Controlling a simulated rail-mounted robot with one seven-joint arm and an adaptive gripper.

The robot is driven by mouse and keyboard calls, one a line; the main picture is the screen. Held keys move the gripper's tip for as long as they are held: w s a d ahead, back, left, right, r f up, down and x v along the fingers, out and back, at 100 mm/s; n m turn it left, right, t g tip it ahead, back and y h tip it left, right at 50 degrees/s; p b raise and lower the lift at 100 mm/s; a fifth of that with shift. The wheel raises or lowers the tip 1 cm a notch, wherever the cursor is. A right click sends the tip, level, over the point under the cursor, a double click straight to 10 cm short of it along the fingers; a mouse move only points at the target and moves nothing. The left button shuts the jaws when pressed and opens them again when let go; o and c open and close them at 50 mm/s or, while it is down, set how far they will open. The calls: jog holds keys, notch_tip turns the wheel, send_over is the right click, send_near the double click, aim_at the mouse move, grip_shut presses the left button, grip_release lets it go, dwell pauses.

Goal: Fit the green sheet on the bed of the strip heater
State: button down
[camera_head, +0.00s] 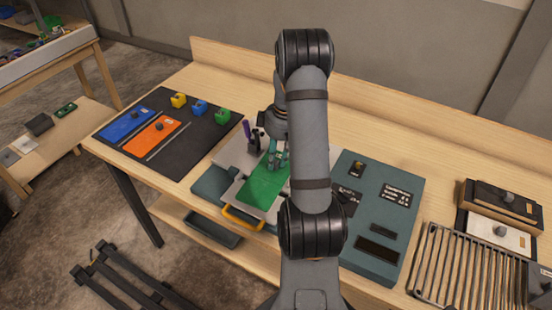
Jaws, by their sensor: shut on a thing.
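The green sheet (262,188) is over the pale grey bed (233,156) of the teal strip heater (384,215), at the middle of the bench. My gripper (277,163) is shut on the green sheet near its far end. My arm hides the sheet's right side and part of the bed. I cannot tell whether the sheet lies flat on the bed or is slightly above it. A yellow handle (241,219) is at the bed's front edge.
A black mat (187,135) at left holds a blue sheet (126,124), an orange sheet (152,136), and yellow, blue and green blocks. A dark upright part with a purple piece (246,129) stands behind the bed. A slatted rack (461,268) is at right.

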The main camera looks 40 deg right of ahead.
jog(key=shift+f+b, duration=0.75)
dwell(0.5)
jog(key=c, duration=1.4)
grip_release()
notch_tip(320, 180, up, 12)
jog(key=s, duration=0.1)
jog(key=shift+d, duration=0.45)
jog(key=shift+s, duration=0.1)
jog(key=f, duration=0.8)
jog(key=w+a+f, duration=0.1)
jog(key=f, duration=0.2)
jog(key=shift+f, duration=0.4)
jog(key=shift+w+r+p, duration=0.1)
jog(key=shift+r+p, duration=0.05)
jog(key=shift+p, duration=0.15)
